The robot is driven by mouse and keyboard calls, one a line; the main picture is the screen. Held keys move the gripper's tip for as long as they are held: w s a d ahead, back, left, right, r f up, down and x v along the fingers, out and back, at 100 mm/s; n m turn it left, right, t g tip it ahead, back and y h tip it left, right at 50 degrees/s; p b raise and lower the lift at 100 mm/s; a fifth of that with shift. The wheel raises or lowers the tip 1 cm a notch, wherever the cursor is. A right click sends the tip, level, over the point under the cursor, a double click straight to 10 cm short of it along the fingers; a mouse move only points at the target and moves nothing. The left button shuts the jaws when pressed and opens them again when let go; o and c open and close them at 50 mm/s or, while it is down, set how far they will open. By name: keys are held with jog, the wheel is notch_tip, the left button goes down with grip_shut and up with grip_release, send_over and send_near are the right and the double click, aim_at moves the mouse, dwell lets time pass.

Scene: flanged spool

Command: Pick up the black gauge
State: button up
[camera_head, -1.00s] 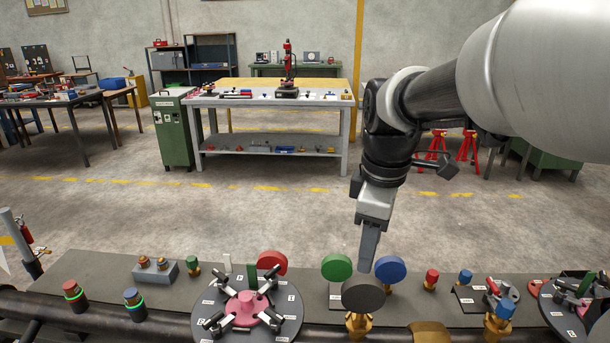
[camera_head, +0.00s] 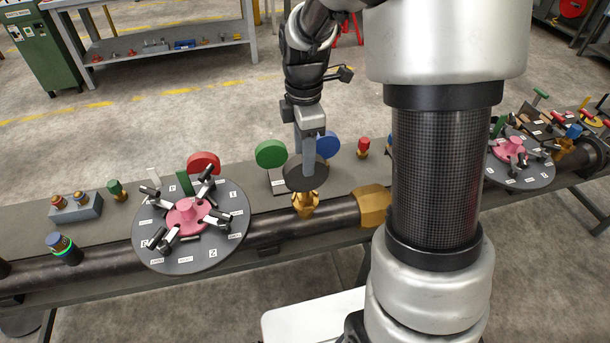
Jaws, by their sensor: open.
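The black gauge (camera_head: 304,178) is a dark disc on a brass fitting (camera_head: 305,203) on the dark pipe along the bench front. My gripper (camera_head: 309,158) points down at the gauge's upper edge, its grey finger overlapping the disc's top in this view. It is open. I see the fingers nearly edge-on, so the gap between them is hidden. I cannot tell whether a finger touches the gauge.
A green disc (camera_head: 271,153) and a blue disc (camera_head: 327,145) stand close on either side of my gripper. A round plate with a pink hub (camera_head: 150,235) lies left. A red-capped fitting (camera_head: 363,146) stands right. My arm hides part of the bench.

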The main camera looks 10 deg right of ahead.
aim_at(305, 180)
jog(key=shift+w+d+f, duration=0.1)
jog(key=shift+d+f, duration=0.05)
jog(key=shift+f, duration=2.6)
jog(key=shift+c, duration=0.4)
grip_shut()
